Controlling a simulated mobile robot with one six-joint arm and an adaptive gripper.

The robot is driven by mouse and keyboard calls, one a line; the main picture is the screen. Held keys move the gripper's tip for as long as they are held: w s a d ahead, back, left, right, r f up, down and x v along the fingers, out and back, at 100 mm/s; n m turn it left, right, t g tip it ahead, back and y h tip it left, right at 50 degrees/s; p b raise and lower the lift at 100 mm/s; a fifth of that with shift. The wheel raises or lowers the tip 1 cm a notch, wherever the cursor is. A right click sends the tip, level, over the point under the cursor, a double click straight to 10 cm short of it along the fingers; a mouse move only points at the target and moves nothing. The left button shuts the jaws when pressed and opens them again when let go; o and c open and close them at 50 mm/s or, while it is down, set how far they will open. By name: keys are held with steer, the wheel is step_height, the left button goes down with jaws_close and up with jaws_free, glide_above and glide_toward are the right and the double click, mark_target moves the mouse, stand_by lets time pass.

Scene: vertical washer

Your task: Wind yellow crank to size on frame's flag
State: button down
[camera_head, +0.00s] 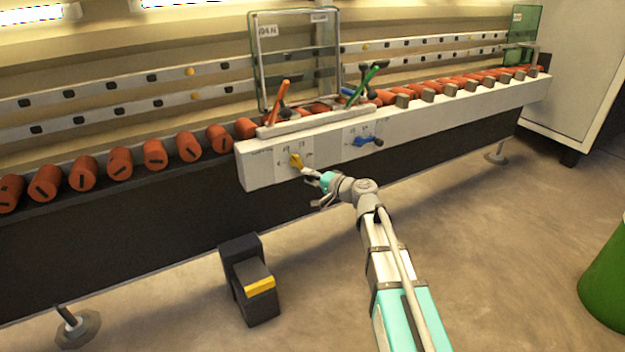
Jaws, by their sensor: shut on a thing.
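The yellow crank (296,160) sits on the left of the white panel (260,172), among small scale marks too small to read. My gripper (313,175) is at the panel's front, shut on the yellow crank at its lower right; the grip itself is small and partly hidden by the fingers. A clear glass pane in a metal frame (336,60) stands upright above the panel. Its white flag (267,31) at the top left bears dark writing that I cannot read surely. A second small label (319,18) is at its top right.
A blue crank (365,142) sits right of the yellow one. An orange lever (276,103) and a green lever (364,84) rise above the panel. Red rollers (120,162) line the conveyor. A black pedal box with a yellow stripe (260,286) stands below. A green bin (608,282) is right.

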steer(key=shift+c, duration=2.1)
jaws_free()
steer(key=shift+w+r+p, duration=0.1)
steer(key=shift+p, duration=0.25)
steer(key=s+d+r+n+h+p, duration=0.1)
steer(key=s+d+r+p, duration=0.1)
steer(key=d, duration=0.4)
steer(key=s+d+r+n+p, duration=0.2)
steer(key=s+d+p, duration=0.2)
steer(key=s+d, duration=0.1)
steer(key=shift+s+d+r+h, duration=0.15)
steer(key=shift+s+d+h, duration=0.1)
steer(key=shift+d+h, duration=0.2)
steer(key=shift+n+p, duration=0.3)
